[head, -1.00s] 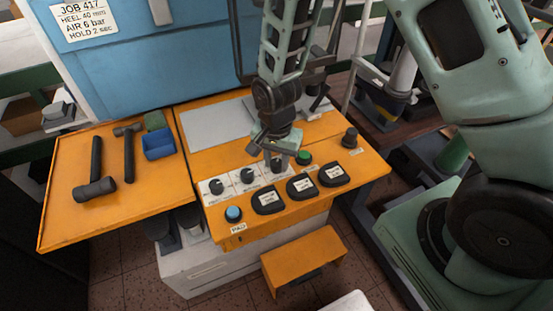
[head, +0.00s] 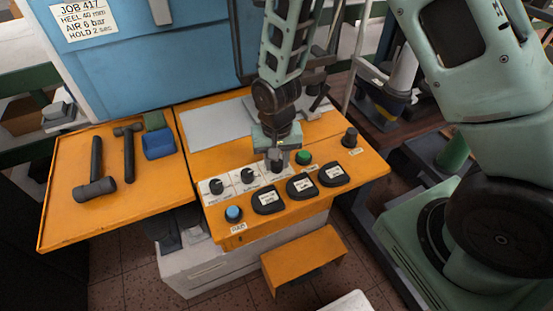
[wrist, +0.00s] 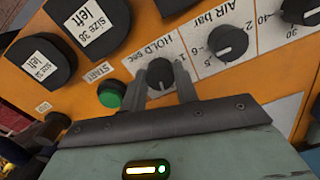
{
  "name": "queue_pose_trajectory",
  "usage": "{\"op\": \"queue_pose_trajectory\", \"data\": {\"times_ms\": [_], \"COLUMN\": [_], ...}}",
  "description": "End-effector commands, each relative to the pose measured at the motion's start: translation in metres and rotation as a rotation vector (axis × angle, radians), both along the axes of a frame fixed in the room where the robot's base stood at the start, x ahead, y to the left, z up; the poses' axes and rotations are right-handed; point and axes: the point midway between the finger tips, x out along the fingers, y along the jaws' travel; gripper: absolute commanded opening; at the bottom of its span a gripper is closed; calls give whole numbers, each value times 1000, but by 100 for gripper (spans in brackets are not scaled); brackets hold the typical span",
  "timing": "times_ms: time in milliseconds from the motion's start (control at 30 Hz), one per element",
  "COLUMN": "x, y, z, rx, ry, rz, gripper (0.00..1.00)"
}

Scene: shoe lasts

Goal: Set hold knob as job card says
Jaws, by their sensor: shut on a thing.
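The hold knob (wrist: 160,73) is a round black dial beside the label "HOLD sec" in the wrist view. My gripper (wrist: 162,84) has one finger on each side of it and is shut on it. The knob's scale numbers and exact setting are hard to make out behind the fingers. In the head view my gripper (head: 277,164) points down at the panel and hides most of the knob. The job card (head: 84,18) on the blue cabinet reads JOB 417, heel 40 mm, air 6 bar, hold 2 sec.
The air knob (wrist: 228,42) and heel knob (head: 216,186) sit in a row beside the hold knob. A green start button (wrist: 111,93) is close on the other side. Black size pads (head: 301,186) and a blue button (head: 233,213) lie nearer the front. Hammers (head: 128,150) lie left.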

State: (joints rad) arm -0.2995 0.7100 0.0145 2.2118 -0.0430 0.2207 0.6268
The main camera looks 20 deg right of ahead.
Motion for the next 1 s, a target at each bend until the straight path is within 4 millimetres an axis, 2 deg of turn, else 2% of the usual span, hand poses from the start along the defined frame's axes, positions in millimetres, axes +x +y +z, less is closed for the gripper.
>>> {"op": "queue_pose_trajectory", "data": {"times_ms": [700, 1000], "x": [1, 1], "y": [-1, -1], "z": [1, 1], "rx": [1, 0], "ry": [-2, -3], "rz": [676, 904], "gripper": [7, 7]}}
